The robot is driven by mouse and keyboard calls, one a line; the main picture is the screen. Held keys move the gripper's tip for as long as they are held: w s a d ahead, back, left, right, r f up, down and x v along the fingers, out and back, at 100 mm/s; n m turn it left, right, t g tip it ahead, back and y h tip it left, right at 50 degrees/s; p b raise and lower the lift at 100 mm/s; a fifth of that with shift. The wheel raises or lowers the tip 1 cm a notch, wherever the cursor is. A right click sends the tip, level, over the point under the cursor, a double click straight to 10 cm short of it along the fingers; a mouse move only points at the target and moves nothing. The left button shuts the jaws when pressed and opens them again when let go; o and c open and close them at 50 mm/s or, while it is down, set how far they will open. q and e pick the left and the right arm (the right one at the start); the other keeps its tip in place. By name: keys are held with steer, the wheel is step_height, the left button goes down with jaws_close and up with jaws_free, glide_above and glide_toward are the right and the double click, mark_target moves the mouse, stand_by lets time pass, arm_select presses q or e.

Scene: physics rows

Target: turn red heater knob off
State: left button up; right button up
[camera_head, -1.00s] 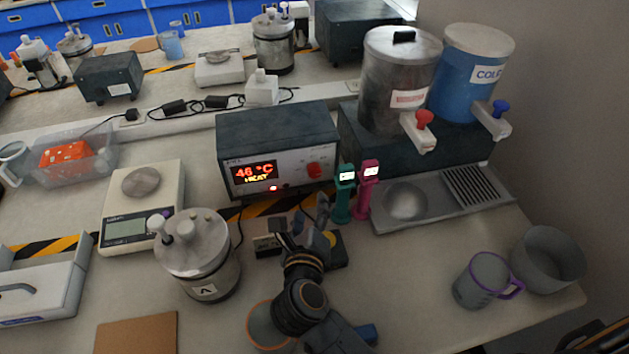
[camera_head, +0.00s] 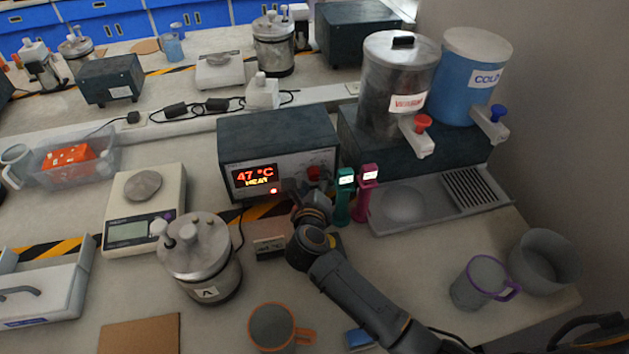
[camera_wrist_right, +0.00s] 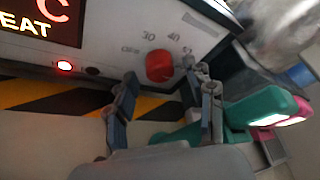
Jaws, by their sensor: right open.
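The heater box (camera_head: 278,145) stands at the centre of the bench, its lit display reading 47 °C and HEAT. My left gripper is not in view.
A green handheld device (camera_head: 343,197) and a pink one (camera_head: 365,190) stand close right of my right gripper. A metal canister (camera_head: 200,258) stands to the left. An orange-rimmed mug (camera_head: 272,328) is in front. A drip tray (camera_head: 430,203) lies at right.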

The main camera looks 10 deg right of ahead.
jaws_close()
steer(key=shift+a+f+n+t+h+p, duration=0.15)
steer(key=shift+n+t+h+p, duration=0.3)
steer(key=shift+n, duration=0.75)
steer(key=shift+f+n+t+h, duration=0.1)
steer(key=shift+n+t+h, duration=0.1)
steer(key=shift+n+h, duration=0.4)
steer(key=shift+f+n+t+h, duration=0.1)
steer(key=shift+n+t+h, duration=0.05)
steer(key=shift+n, duration=0.75)
jaws_free()
